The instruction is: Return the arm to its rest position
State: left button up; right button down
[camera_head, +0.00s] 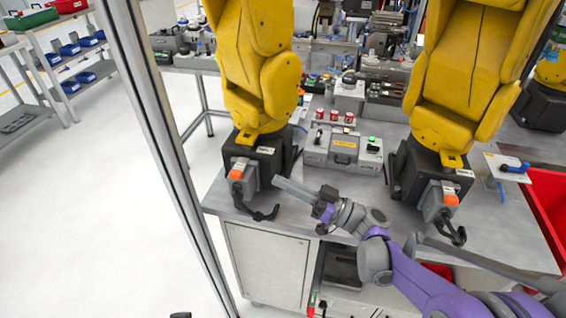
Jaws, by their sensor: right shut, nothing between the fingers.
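My right arm (376,258), purple and grey, comes in from the lower right and reaches left over the front of the grey workbench (488,222). My right gripper (284,185) is at its end, with its grey fingers together and nothing between them. It points left, in front of the control box with buttons and close to the base of the left yellow arm in the picture. I cannot tell whether it touches anything. My left gripper is not in view.
Two yellow robot arms (260,75) (468,75) stand on the bench on dark bases with orange switches. A grey control box (342,150) sits between them. A red bin (546,190) is at the right. A metal post (165,150) rises at the left, with open floor beyond.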

jog(key=shift+s, duration=0.1)
jog(key=s+f+m+g+h+p, duration=0.2)
jog(key=s+f+m+h+p, duration=0.1)
jog(key=s+h, duration=0.25)
jog(key=s+f+m+g+h+p, duration=0.2)
jog(key=s+m+h+p, duration=0.1)
jog(key=s+h, duration=0.3)
jog(key=s+d+f+m+t+h+p, duration=0.1)
jog(key=s+d+m+h+p, duration=0.3)
jog(key=s+d+h, duration=0.4)
jog(key=s+d+f, duration=0.1)
jog(key=s+d, duration=0.1)
jog(key=d, duration=0.4)
jog(key=shift+s+d+m+h+p, duration=0.3)
jog(key=shift+m+h, duration=0.05)
jog(key=shift+m, duration=0.05)
